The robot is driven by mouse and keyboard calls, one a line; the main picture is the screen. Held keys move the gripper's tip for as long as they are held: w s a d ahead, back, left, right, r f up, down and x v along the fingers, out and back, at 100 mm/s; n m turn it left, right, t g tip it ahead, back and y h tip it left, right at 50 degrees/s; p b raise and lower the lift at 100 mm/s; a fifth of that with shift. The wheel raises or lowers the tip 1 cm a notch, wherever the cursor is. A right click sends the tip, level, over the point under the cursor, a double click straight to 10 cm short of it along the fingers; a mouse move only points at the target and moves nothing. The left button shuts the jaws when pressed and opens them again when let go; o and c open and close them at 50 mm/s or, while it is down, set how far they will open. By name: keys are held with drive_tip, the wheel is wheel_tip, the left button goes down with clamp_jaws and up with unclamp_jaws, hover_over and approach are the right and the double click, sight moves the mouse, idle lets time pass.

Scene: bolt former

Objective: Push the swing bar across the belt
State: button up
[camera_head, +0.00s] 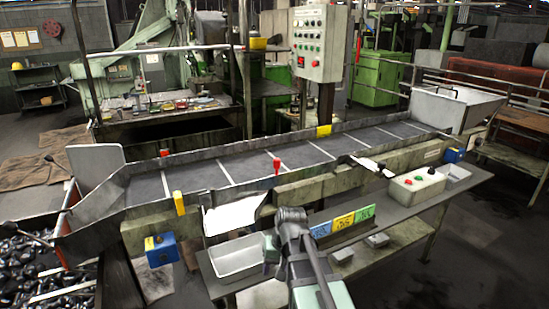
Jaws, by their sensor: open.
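The dark belt (240,172) runs diagonally between metal side rails, with several thin light lines across it. A red-knobbed handle (277,168) stands at its near rail, and a second red knob (165,154) shows at the far rail. I cannot tell for sure which part is the swing bar; no bar clearly stands out from the light lines across the belt. My gripper (291,214) is at the near side of the belt, below the near red knob and apart from it. It is open and appears empty; its fingers are small and partly hidden by my wrist.
A shelf along the near side holds a grey tray (236,259), coloured cards (344,221) and a button box (417,188). A blue box (160,249) hangs at the near left. A bin of dark parts (30,270) lies lower left. A control panel (320,44) stands behind.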

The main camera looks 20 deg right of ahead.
drive_tip(key=w+d+r+m+t+y+p, duration=0.1)
drive_tip(key=w+d+r+m+t+y, duration=0.4)
drive_tip(key=w+d+r+m, duration=0.4)
drive_tip(key=w+d+r+m+t+y+p, duration=0.1)
drive_tip(key=w+d+r+m+t+y, duration=0.5)
drive_tip(key=w+d+m, duration=0.4)
drive_tip(key=w+a+r+m+t, duration=0.1)
drive_tip(key=w+a+r+m, duration=0.2)
drive_tip(key=w+a, duration=0.4)
drive_tip(key=shift+w+a+r+m+b, duration=0.35)
drive_tip(key=shift+w+m, duration=0.15)
drive_tip(key=shift+w, duration=0.55)
clamp_jaws()
